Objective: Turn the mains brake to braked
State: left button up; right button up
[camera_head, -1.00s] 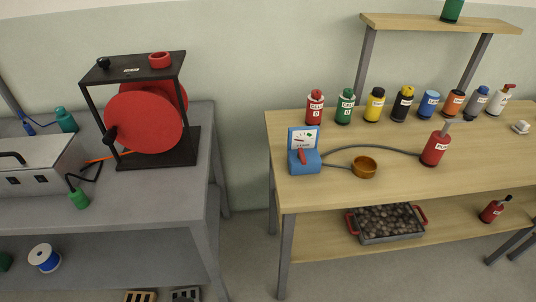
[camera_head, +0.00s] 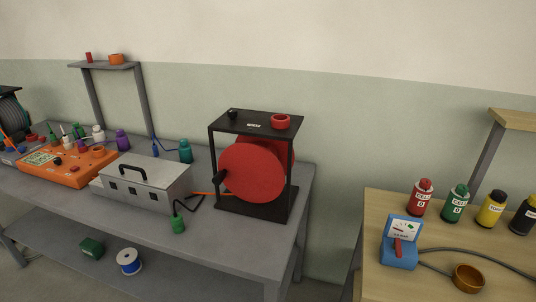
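A large red drum (camera_head: 252,174) stands in a black open frame (camera_head: 290,165) on the grey bench, near the middle of the view. A black crank-like grip (camera_head: 219,178) sticks out at the drum's left edge. On the frame's top plate are a small black knob (camera_head: 233,114), a label too small to read and a red ring-shaped part (camera_head: 281,121). I cannot tell from any readable label which part is the mains brake, or how it is set. Neither of my grippers is in view.
A grey metal box (camera_head: 148,185) with a black handle and an orange panel (camera_head: 68,166) stand left of the frame. A green plug (camera_head: 178,224) lies near the bench's front edge. A gap separates the bench from the wooden table (camera_head: 400,285) with its blue meter (camera_head: 399,254).

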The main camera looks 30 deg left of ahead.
aim_at(232, 113)
jog(key=u, duration=1.25)
jog(key=i+j, duration=0.1)
jog(key=j, duration=0.2)
jog(key=i+j+u, duration=0.1)
jog(key=j, duration=0.2)
jog(key=i+j, duration=0.15)
jog(key=j, duration=0.15)
